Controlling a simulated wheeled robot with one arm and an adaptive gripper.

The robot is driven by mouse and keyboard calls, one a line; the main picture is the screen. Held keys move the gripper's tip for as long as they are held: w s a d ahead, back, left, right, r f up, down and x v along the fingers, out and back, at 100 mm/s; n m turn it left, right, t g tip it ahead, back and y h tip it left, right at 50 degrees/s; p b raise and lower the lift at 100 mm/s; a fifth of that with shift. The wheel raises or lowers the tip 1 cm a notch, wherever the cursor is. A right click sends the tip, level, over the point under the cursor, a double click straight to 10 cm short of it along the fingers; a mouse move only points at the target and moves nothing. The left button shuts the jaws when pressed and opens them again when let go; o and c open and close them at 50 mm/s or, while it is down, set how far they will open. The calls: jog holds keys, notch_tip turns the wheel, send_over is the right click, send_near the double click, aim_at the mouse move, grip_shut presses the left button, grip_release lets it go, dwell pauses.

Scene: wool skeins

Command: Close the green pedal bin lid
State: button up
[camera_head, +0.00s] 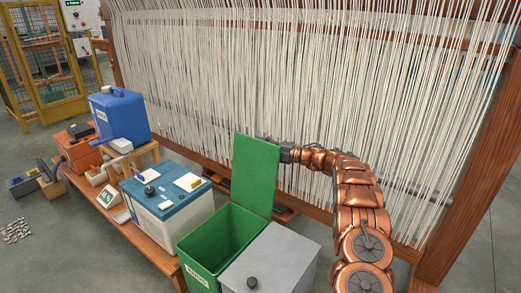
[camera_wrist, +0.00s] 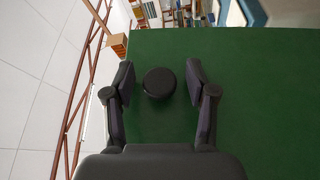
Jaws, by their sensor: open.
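The green pedal bin (camera_head: 212,250) stands at the lower middle of the head view with its mouth open. Its green lid (camera_head: 256,176) is raised upright at the back. My gripper (camera_head: 279,153) is behind the lid's upper right edge, partly hidden by it. In the wrist view, the lid's green face (camera_wrist: 265,115) fills the right and middle. A round black knob (camera_wrist: 159,82) on it sits between the two open fingers of my gripper (camera_wrist: 160,88), with gaps on both sides.
A grey-lidded bin (camera_head: 285,258) with a black knob stands right beside the green bin. A low wooden bench (camera_head: 150,245) to the left carries a blue-topped box (camera_head: 165,195) and a blue container (camera_head: 120,115). A large loom with pale threads (camera_head: 230,80) rises behind.

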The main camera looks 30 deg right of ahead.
jog(key=shift+c, duration=0.2)
grip_shut()
dwell(0.4)
